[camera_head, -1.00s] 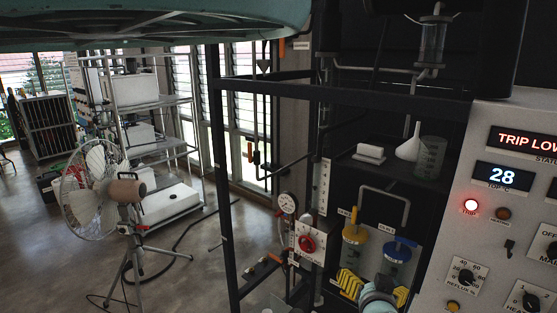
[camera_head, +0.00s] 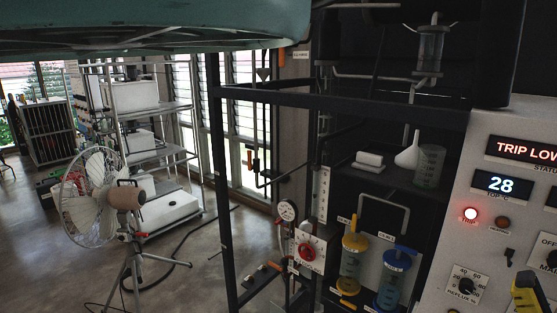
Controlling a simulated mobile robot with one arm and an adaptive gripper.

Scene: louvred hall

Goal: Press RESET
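The grey control panel (camera_head: 480,205) stands at the right edge. Its top display (camera_head: 521,149) reads "TRIP LOW", cut off by the frame. A second display (camera_head: 502,186) shows 28. The red TRIP lamp (camera_head: 470,215) is lit, and an amber lamp (camera_head: 502,221) beside it looks dim. No RESET label is readable in view. A small amber round part (camera_head: 453,310) is cut by the bottom edge below the reflux knob (camera_head: 466,285). A yellow and dark part of my gripper (camera_head: 528,292) shows at the lower right, in front of the panel. Its fingertips cannot be made out.
A dark frame rack (camera_head: 225,180) stands left of the panel. It holds yellow-capped (camera_head: 352,262) and blue-capped (camera_head: 393,280) vessels, a gauge (camera_head: 287,210) and a red knob (camera_head: 307,252). A fan (camera_head: 105,195) stands on the open floor at left.

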